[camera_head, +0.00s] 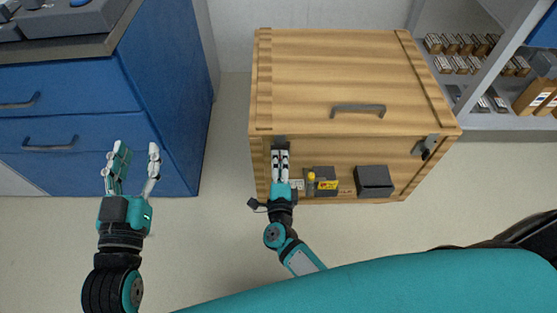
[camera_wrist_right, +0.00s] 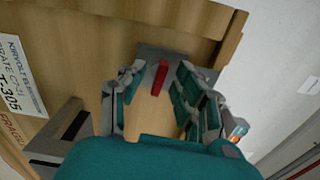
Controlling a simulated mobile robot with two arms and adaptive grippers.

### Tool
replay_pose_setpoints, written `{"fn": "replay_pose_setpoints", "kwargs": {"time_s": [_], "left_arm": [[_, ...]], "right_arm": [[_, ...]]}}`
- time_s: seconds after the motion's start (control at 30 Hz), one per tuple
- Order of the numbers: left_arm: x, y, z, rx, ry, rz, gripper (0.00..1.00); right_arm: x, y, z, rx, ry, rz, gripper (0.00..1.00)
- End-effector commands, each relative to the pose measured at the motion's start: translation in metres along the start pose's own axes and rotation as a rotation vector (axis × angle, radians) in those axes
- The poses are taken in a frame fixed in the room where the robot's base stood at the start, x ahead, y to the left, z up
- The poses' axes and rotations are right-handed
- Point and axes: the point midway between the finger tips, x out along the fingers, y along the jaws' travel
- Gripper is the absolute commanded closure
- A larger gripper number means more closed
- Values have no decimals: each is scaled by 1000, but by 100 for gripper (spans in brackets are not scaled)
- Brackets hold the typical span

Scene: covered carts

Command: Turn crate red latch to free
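The wooden crate (camera_head: 330,70) stands on the floor with its lid down. The red latch (camera_wrist_right: 159,78) is a small red bar on a grey metal plate (camera_wrist_right: 150,52) on the crate's front. In the right wrist view it lies between the fingertips of my right gripper (camera_wrist_right: 161,68), with visible gaps beside it; the fingers are apart. In the head view my right gripper (camera_head: 281,154) is at the crate's front left and hides the red bar. My left gripper (camera_head: 136,150) is open and empty, left of the crate.
A dark box (camera_head: 374,181) and a small yellow-topped item (camera_head: 311,178) are at the crate's lower front. Another dark latch (camera_head: 426,146) is at its right. A blue cabinet (camera_head: 75,110) stands left, a stocked shelf (camera_head: 480,60) right. Floor between cabinet and crate is clear.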

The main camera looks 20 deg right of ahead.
Motion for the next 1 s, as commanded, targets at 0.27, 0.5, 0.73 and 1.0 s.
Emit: {"fn": "replay_pose_setpoints", "kwargs": {"time_s": [0.27, 0.5, 0.73, 1.0], "left_arm": [[0, 0, 0, 0, 1, 0, 60], [0, 0, 0, 0, 1, 0, 60], [0, 0, 0, 0, 1, 0, 60], [0, 0, -1, 0, 1, 0, 60]], "right_arm": [[-55, 2, 0, 0, 0, 6, 67], [-98, 1, 1, 1, -1, 4, 67], [-114, 0, 1, 0, -1, 1, 67], [-114, 0, 1, 0, -1, 1, 67]]}}
